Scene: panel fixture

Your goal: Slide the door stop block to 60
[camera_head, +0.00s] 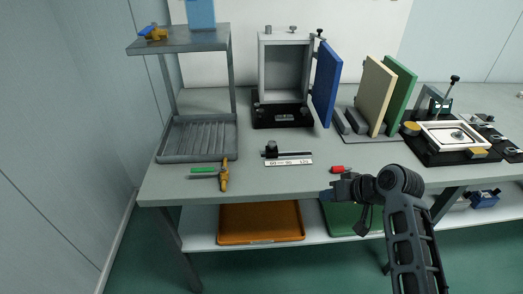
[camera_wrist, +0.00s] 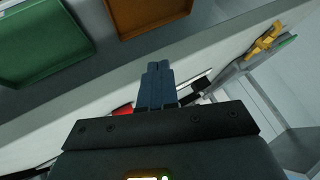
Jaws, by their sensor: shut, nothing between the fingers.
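The door stop block (camera_head: 272,148) is a small black block with a knob, on a dark rail at the middle of the table's front part. It stands near the rail's left end. A white scale strip (camera_head: 288,162) lies in front of the rail; its small print seems to read 60 at left and 120 at right. The block appears behind the 60 end, but the exact mark is unclear. My gripper (camera_head: 328,195) is shut and empty, apart from the block, to its right and nearer the front edge. In the wrist view, the fingers (camera_wrist: 158,67) partly hide the rail; a dark block (camera_wrist: 201,84) shows beside them.
A red part (camera_head: 338,169) lies on the table just behind my gripper. A frame with an open blue door (camera_head: 326,84) stands behind the rail. A yellow-handled tool (camera_head: 224,175) lies at left. Orange (camera_head: 260,222) and green (camera_head: 350,217) trays sit on the lower shelf.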

